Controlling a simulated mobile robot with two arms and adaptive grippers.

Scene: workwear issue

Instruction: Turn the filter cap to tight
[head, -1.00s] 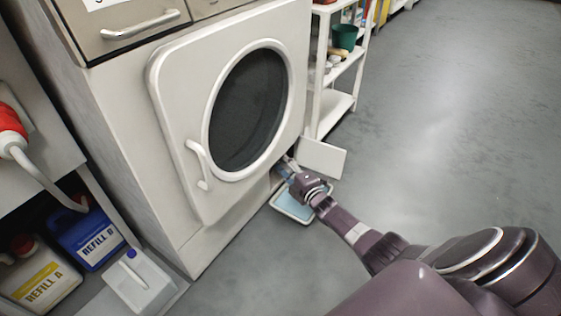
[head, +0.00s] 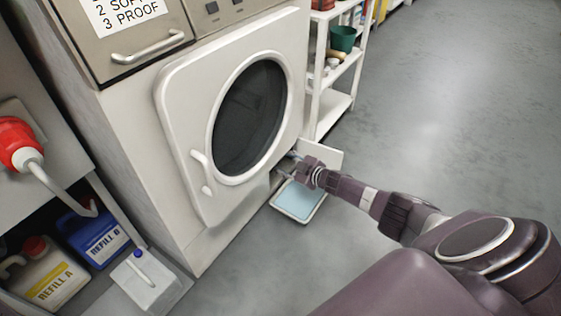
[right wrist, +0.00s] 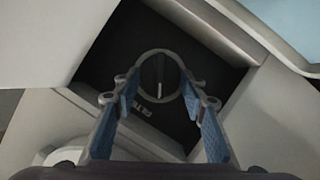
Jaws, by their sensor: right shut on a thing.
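The filter cap (right wrist: 160,76) is a dark round cap with a grey rim and a pale line pointing down in the right wrist view. It sits in a dark recess low in the machine. My right gripper (right wrist: 160,92) has its blue-padded fingers on either side of the rim and is shut on the cap. In the head view the right gripper (head: 286,168) reaches in at the machine's lower corner, where the cap is hidden. My left gripper is not in view.
A white flap (head: 325,154) stands open beside the recess. A shallow tray (head: 297,203) with a light blue inside lies on the floor below. The round machine door (head: 180,130) is above. White shelves (head: 316,105) stand behind; the floor at right is clear.

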